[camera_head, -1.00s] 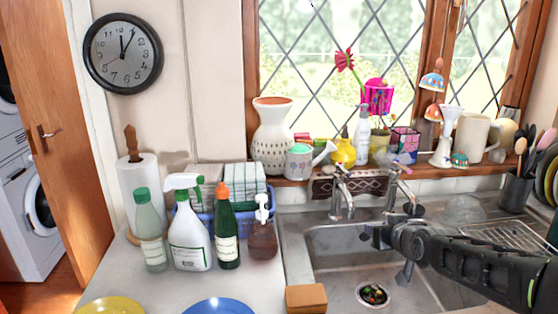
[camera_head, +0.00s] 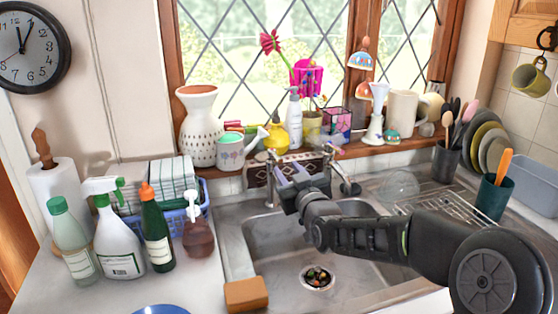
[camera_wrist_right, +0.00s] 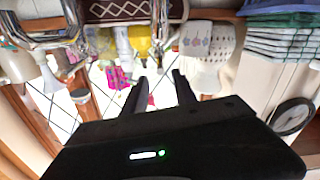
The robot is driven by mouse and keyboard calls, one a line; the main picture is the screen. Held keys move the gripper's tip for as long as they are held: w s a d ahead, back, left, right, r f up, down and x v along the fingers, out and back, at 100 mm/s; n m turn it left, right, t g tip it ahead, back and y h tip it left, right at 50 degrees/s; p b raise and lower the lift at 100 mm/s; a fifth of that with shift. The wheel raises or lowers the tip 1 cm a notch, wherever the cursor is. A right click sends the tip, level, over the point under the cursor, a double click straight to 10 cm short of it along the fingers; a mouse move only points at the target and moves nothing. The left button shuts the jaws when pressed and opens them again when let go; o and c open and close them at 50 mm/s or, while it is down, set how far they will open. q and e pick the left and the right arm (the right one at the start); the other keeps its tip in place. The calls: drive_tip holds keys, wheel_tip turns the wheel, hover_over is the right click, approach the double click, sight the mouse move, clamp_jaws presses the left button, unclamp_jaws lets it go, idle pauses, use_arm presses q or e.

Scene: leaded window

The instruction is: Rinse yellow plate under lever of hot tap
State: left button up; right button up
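Two metal taps stand behind the sink (camera_head: 250,232): a left tap (camera_head: 269,194) and a right tap (camera_head: 347,184). I cannot tell from markings which is hot. My right gripper (camera_head: 289,176) is raised over the back of the sink, in front of the left tap and partly hiding it. Its two fingers are apart in the right wrist view (camera_wrist_right: 160,78), with nothing held between them. My left gripper is not in view.
Bottles, including a white spray bottle (camera_head: 117,237), crowd the counter at left beside a blue basket (camera_head: 176,222). A sponge (camera_head: 246,293) lies at the sink's front-left corner. A vase (camera_head: 199,125) and other ornaments line the sill. A wire rack (camera_head: 455,208) is at right.

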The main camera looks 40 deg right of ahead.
sight(279, 158)
drive_tip(key=p+x, duration=0.1)
drive_tip(key=x, duration=0.6)
drive_tip(key=shift+f, duration=0.1)
clamp_jaws()
idle(1.3)
